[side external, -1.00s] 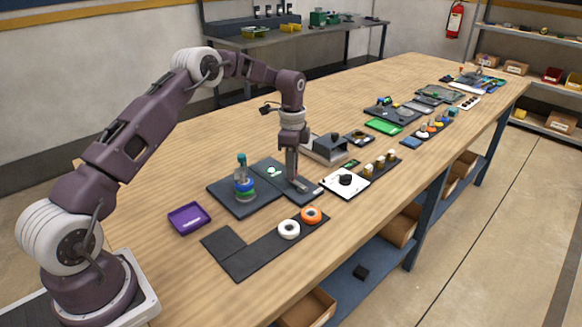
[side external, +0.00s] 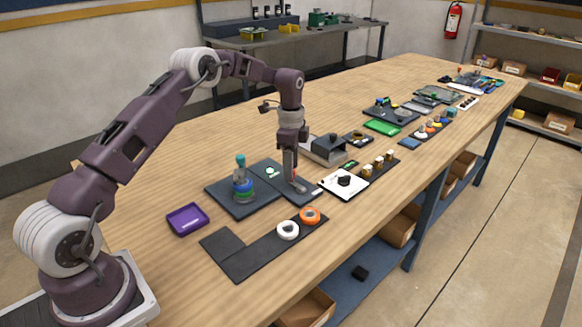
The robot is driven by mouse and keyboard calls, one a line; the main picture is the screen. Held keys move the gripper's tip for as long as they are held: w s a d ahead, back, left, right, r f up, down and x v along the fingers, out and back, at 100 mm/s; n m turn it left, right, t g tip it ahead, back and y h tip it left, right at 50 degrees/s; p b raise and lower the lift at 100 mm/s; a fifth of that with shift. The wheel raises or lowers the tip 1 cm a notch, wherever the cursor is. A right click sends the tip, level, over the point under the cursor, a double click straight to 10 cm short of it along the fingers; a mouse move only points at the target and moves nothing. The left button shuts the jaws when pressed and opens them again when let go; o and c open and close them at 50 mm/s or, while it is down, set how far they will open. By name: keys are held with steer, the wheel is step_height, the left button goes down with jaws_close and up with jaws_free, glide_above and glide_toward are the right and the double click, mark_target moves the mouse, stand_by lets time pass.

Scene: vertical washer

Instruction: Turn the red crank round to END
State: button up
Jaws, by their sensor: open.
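My gripper (side external: 290,177) points straight down over the right part of a dark plate (side external: 268,173). Its fingers are open, with the tips low, close to the plate. A small reddish bit (side external: 294,172) shows at the fingers and may be the red crank; the fingers hide most of it. I cannot tell whether they touch it or which way it points. A grey bar lies on the plate at the fingertips. No END mark can be read at this size. A pale green spot (side external: 270,171) shows on the plate left of the fingers.
A post with blue and green rings (side external: 242,187) stands on the dark plate to the left. A white plate with a black knob (side external: 345,182) is close on the right. White (side external: 288,230) and orange (side external: 310,216) rings lie in front. A purple tray (side external: 187,219) is at left.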

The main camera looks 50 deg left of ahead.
step_height(320, 180, up, 6)
steer(key=shift+r, duration=0.25)
steer(key=shift+r, duration=0.1)
steer(key=s+d+r+n+t, duration=0.1)
steer(key=s+d+r+n, duration=0.3)
steer(key=s+r, duration=0.45)
steer(key=s+d+r+n+t, duration=0.1)
steer(key=s+d+r+t, duration=0.1)
steer(key=s+d+r, duration=0.7)
steer(key=s+d+f+n+t, duration=0.1)
steer(key=s+n, duration=0.2)
steer(key=s, duration=0.7)
steer(key=s+d+f+n+t, duration=0.1)
steer(key=s+n, duration=0.2)
steer(key=s, duration=0.7)
steer(key=shift+s+d+f+t, duration=0.2)
steer(key=shift+d+f+t, duration=0.05)
steer(key=shift+f+t, duration=0.1)
